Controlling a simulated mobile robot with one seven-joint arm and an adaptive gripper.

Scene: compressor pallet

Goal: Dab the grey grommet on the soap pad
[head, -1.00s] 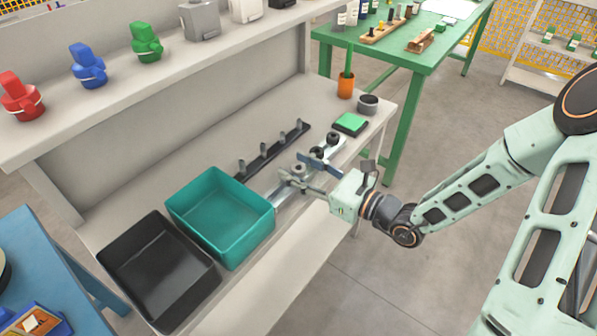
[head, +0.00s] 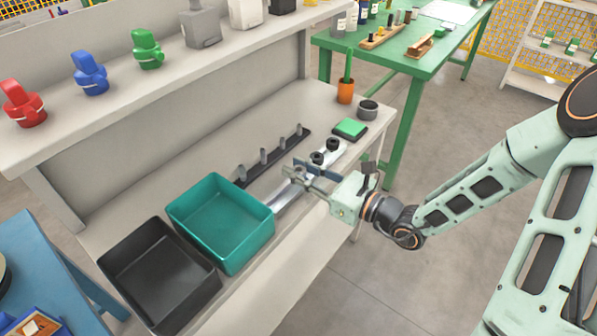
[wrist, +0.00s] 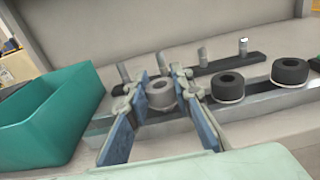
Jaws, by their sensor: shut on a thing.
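The grey grommet (wrist: 160,95) is a short ring with a dark hole. My gripper (wrist: 160,88) is shut on it, one blue-padded finger on each side. In the head view my gripper (head: 298,174) is at the silver rail (head: 285,200), and the fingers mostly hide the grommet there. It appears to be still at the rail, but I cannot tell whether it touches it. The soap pad, a green square (head: 350,127) on a dark base, lies farther back on the bench, beyond the rail's far end.
Two black grommets (wrist: 260,80) sit on the rail to the right in the wrist view. A dark bar with upright pegs (head: 265,157) runs behind. A teal bin (head: 245,228) and black tray (head: 185,300) stand nearby. An orange cup (head: 345,91) and grey round pot (head: 368,108) stand near the pad.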

